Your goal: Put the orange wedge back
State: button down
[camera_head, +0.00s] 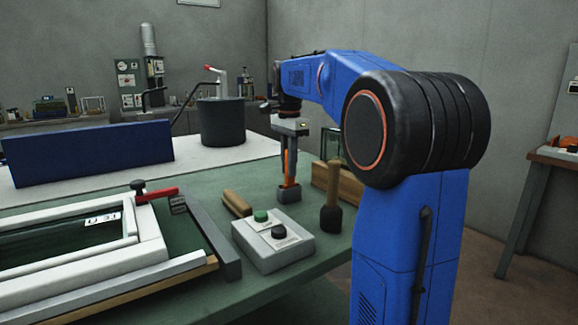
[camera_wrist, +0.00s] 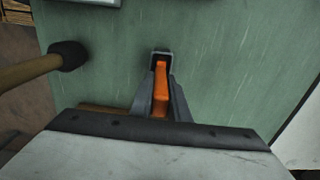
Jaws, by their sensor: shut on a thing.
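The orange wedge (camera_wrist: 160,88) is held between the two fingers of my gripper (camera_wrist: 160,98) in the wrist view. My gripper (camera_head: 289,170) is shut on it and points straight down over the green table. The wedge (camera_head: 284,165) shows as a thin upright orange strip in the head view. Its lower end is at a small grey holder (camera_head: 289,194) on the table; the holder's rim (camera_wrist: 161,53) also shows in the wrist view. I cannot tell how deep the wedge sits in it.
A mallet (camera_head: 332,200) stands right of the holder, its dark head (camera_wrist: 68,55) close by in the wrist view. A white frame (camera_head: 152,235) fills the left. A wooden box (camera_head: 345,185) is behind the mallet.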

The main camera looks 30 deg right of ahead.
jog(key=shift+f, duration=0.15)
jog(key=c, duration=1.7)
grip_release()
notch_tip(320, 180, up, 12)
jog(key=shift+r, duration=0.2)
